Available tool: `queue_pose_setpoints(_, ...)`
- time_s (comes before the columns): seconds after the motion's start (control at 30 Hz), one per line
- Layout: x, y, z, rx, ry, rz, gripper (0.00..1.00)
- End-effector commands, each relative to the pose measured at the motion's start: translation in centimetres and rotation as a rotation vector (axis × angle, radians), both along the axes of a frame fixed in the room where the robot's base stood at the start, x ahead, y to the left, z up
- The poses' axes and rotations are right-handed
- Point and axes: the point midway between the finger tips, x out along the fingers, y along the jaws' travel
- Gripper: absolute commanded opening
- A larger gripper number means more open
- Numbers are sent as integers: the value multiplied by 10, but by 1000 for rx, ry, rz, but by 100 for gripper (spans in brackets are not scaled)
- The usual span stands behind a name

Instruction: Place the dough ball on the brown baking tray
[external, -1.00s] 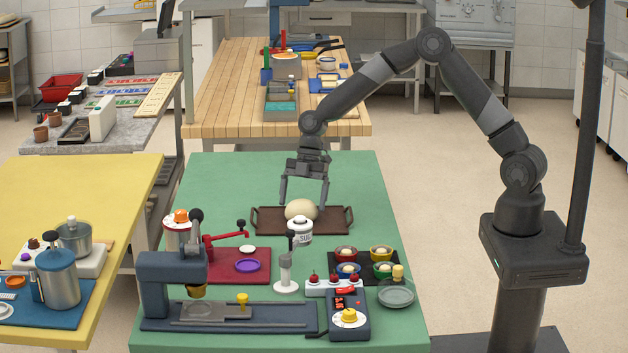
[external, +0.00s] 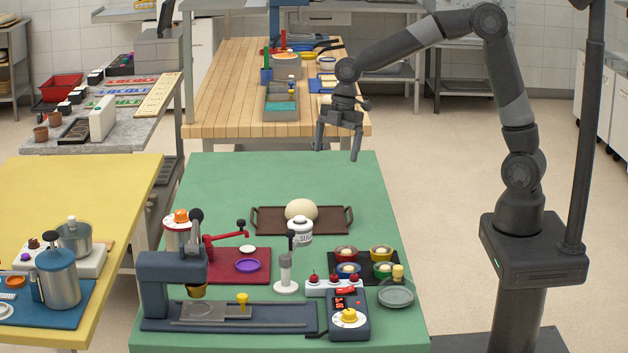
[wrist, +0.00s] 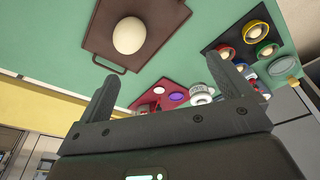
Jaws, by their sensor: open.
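The pale dough ball (external: 301,210) rests on the brown baking tray (external: 333,220), which lies on the green table. In the wrist view the dough ball (wrist: 129,35) sits on the tray (wrist: 161,28), clear of the tray's rim. My gripper (external: 338,154) is open and empty, raised above and behind the tray near the far edge of the green table. Its two fingers (wrist: 166,92) are spread in the wrist view with nothing between them.
A wooden table (external: 225,100) stands behind. The green table is clear behind the tray.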

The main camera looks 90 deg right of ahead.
Motion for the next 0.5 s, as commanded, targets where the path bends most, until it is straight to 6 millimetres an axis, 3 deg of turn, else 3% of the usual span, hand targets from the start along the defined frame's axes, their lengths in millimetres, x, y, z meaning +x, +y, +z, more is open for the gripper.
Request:
queue_pose_setpoints(0.2, -62, 27, 42, -69, -36, -193, 96)
queue_pose_setpoints(0.5, -152, 48, 77, -65, -125, -482, 96)
